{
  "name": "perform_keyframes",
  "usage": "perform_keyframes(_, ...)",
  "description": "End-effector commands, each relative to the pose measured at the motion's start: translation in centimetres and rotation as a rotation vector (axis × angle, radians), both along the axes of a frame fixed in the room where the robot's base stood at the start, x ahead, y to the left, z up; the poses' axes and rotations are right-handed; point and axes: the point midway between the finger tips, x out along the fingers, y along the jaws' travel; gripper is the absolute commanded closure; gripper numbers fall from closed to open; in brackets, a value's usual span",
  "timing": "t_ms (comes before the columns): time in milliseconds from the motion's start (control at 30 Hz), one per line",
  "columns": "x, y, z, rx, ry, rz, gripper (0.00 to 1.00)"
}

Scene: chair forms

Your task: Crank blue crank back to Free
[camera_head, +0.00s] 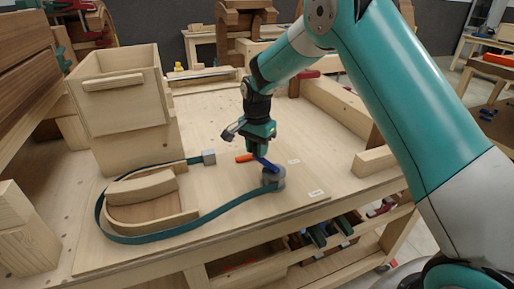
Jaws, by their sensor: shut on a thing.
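A blue crank (267,164) sits on top of a round grey hub (273,178) on the wooden board. My gripper (258,152) points down and is shut on the crank's outer end, up and left of the hub. An orange piece (244,158) shows just left of the fingers; I cannot tell whether it is part of the crank. A dark green strap (215,213) runs from the hub around a curved wooden form (142,188) and ends at a grey block (209,157). Two small white labels (316,193) lie right of the hub; their text is too small to read.
A wooden box (117,90) with a front lip stands at the left behind the form. Wooden rails (335,105) border the board at the back right. The board (215,120) between box and gripper is mostly clear. Clamps (325,232) lie on a shelf below.

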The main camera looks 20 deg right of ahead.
Motion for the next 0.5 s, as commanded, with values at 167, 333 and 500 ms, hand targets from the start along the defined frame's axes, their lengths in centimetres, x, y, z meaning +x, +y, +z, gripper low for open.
perform_keyframes(167,0.12,0.00,0.15,0.000,-0.005,0.000,0.46)
perform_keyframes(333,0.07,0.01,0.09,-0.001,-0.003,0.001,0.45)
perform_keyframes(500,0.07,0.02,0.31,0.000,-0.004,0.001,0.45)
